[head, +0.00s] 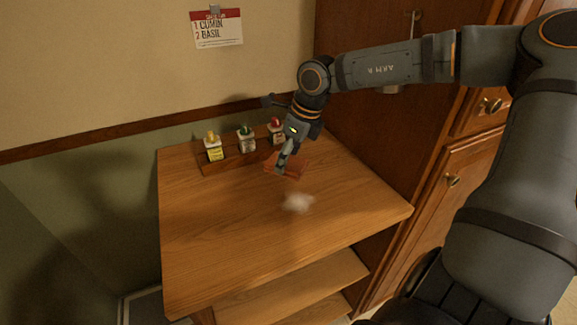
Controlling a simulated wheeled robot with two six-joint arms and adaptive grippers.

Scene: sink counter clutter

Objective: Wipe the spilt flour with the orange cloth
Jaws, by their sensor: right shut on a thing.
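The spilt flour (298,203) is a small white patch on the wooden counter (220,240), right of its middle. The orange cloth (295,170) is a reddish-orange piece low over or on the counter, just behind the flour. My right gripper (282,168) points down and is shut on the cloth; its fingers hide part of it. I cannot tell whether the cloth touches the wood. The cloth and the flour look apart. My left gripper is not in view.
A wooden rack (232,160) at the back holds a yellow-topped bottle (213,148), a green-topped bottle (246,140) and a red-topped bottle (276,130), close to my right gripper. A note (217,30) hangs on the wall. The counter's front and left are clear.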

